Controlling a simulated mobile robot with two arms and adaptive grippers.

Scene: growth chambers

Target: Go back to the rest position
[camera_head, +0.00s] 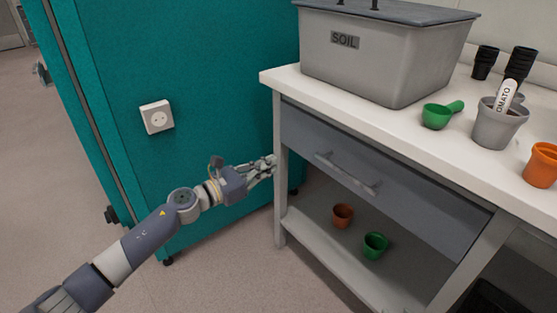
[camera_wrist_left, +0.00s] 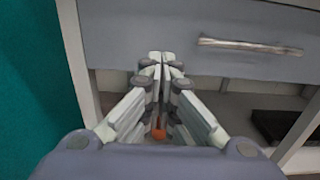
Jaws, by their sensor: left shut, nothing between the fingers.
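My left arm reaches in from the lower left in the head view. Its gripper (camera_head: 270,164) is by the left front leg of the bench, below the level of the bench top. In the left wrist view the gripper (camera_wrist_left: 160,58) has its fingertips together with nothing held, in front of the grey drawer (camera_wrist_left: 210,30). The drawer (camera_head: 370,170) is shut, and its handle (camera_head: 345,175) is to the right of the gripper. My right gripper is not in view.
A teal cabinet (camera_head: 200,70) stands left of the bench. The bench top (camera_head: 395,125) holds a grey soil bin (camera_head: 375,60), a green scoop (camera_head: 437,116), a grey pot (camera_head: 495,125) and an orange pot (camera_head: 541,165). Brown (camera_head: 343,216) and green (camera_head: 376,246) pots sit on the lower shelf.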

